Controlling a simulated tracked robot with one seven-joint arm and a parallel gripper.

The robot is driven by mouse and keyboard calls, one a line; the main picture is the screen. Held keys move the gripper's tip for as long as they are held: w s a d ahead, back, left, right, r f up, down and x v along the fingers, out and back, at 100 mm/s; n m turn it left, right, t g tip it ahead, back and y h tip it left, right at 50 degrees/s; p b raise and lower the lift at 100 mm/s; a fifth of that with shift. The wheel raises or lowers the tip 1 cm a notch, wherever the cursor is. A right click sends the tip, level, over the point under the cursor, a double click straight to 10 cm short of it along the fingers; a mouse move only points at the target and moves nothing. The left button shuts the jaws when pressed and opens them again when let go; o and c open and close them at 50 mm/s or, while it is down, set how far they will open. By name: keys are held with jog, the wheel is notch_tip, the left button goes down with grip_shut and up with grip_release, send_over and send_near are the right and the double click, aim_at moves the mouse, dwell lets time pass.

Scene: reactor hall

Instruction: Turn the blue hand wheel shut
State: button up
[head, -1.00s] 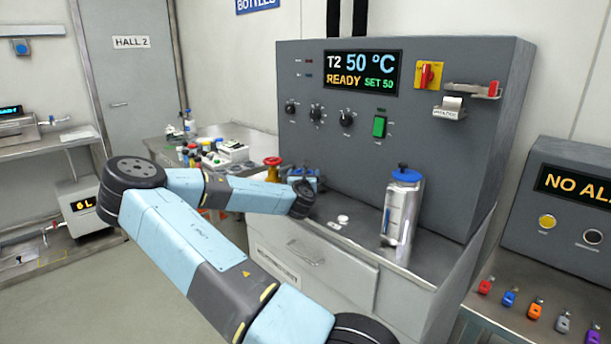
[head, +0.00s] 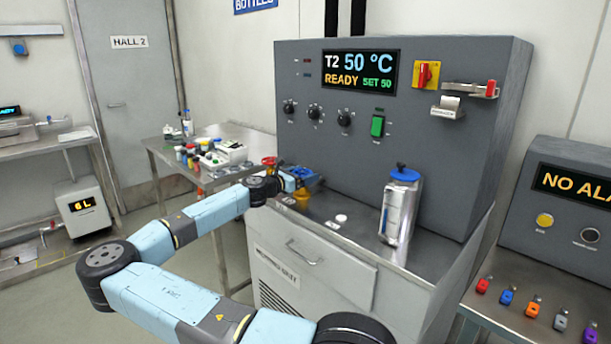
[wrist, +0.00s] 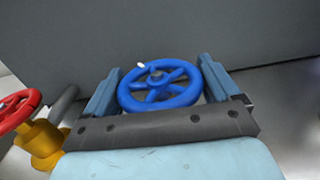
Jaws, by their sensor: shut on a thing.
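The blue hand wheel (wrist: 160,86) sits between the two fingers of my gripper (wrist: 158,88) in the wrist view. The fingers are shut on its rim from the left and right sides. The wheel's spokes and hub show clearly. In the head view my gripper (head: 300,180) is at the left end of the grey cabinet's steel top, and the wheel is mostly hidden there. A brass valve body (head: 302,198) shows just below my gripper.
A red hand wheel on a brass valve (wrist: 18,108) stands close left of my gripper. The grey cabinet panel (head: 430,150) rises right behind. A blue-lidded steel flask (head: 400,205) stands on the top to the right. A side table (head: 195,170) with bottles is at the left.

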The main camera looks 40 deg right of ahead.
jog(key=m+g, duration=0.3)
jog(key=g, duration=0.1)
jog(key=m+g+y, duration=0.1)
jog(key=m+g, duration=0.1)
jog(key=g, duration=0.2)
jog(key=shift+w+a+r+m+g+y, duration=0.1)
jog(key=shift+w+r+m+g+y, duration=0.05)
jog(key=shift+m+g+y, duration=0.2)
jog(key=m+g+y, duration=0.2)
jog(key=g, duration=0.1)
jog(key=m+g+y, duration=0.3)
jog(key=shift+s+g, duration=0.2)
jog(key=shift+g, duration=0.05)
jog(key=shift+a+m+y, duration=0.1)
jog(key=shift+m+y, duration=0.15)
jog(key=shift+m, duration=0.1)
jog(key=o, duration=0.8)
